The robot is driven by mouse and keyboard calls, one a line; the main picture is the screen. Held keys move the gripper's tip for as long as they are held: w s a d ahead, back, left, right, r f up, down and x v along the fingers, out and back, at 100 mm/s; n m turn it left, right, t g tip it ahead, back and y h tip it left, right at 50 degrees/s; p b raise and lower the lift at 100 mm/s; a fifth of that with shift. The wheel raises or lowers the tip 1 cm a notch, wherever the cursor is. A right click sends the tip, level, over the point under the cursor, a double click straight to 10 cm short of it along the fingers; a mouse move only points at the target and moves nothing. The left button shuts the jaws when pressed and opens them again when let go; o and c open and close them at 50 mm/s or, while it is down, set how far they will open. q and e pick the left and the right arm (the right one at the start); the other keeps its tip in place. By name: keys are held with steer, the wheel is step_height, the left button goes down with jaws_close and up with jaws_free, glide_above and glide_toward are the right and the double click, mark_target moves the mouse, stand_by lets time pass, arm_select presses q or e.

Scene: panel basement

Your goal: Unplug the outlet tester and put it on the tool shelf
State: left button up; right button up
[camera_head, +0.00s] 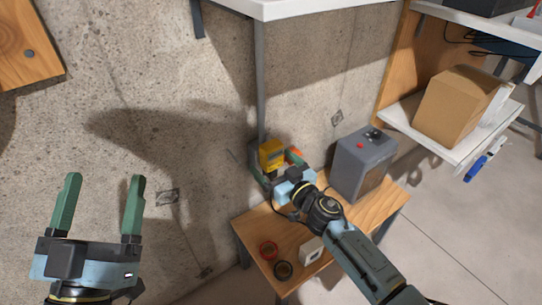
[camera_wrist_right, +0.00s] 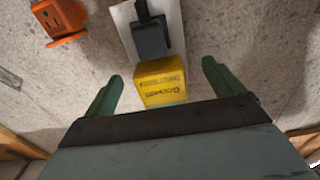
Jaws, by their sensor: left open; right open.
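A yellow block with dark print, which looks like the outlet tester (camera_head: 271,153), is at the wall above the small wooden table. In the right wrist view the yellow tester (camera_wrist_right: 161,83) sits at the lower end of a white plate (camera_wrist_right: 124,17), below a dark plug (camera_wrist_right: 151,37). My right gripper (camera_head: 279,162) is open, its green fingers on either side of the tester with gaps visible. The fingers also show in the right wrist view (camera_wrist_right: 162,72). My left gripper (camera_head: 98,190) is open and empty before the bare wall. I cannot tell which shelf is the tool shelf.
An orange socketed device (camera_wrist_right: 62,19) is left of the plate. A grey box (camera_head: 361,165), tape rolls (camera_head: 268,251) and a small white item (camera_head: 312,250) stand on the wooden table (camera_head: 245,225). A white shelf (camera_head: 400,121) holds a cardboard box (camera_head: 455,105). Another white shelf (camera_head: 300,8) overhangs.

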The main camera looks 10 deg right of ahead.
mark_target(275, 166)
stand_by(0.6)
steer(key=shift+c, duration=0.4)
steer(key=c, duration=1.7)
steer(key=shift+o, duration=0.2)
steer(key=shift+p+v, duration=0.95)
steer(key=shift+v, duration=2.05)
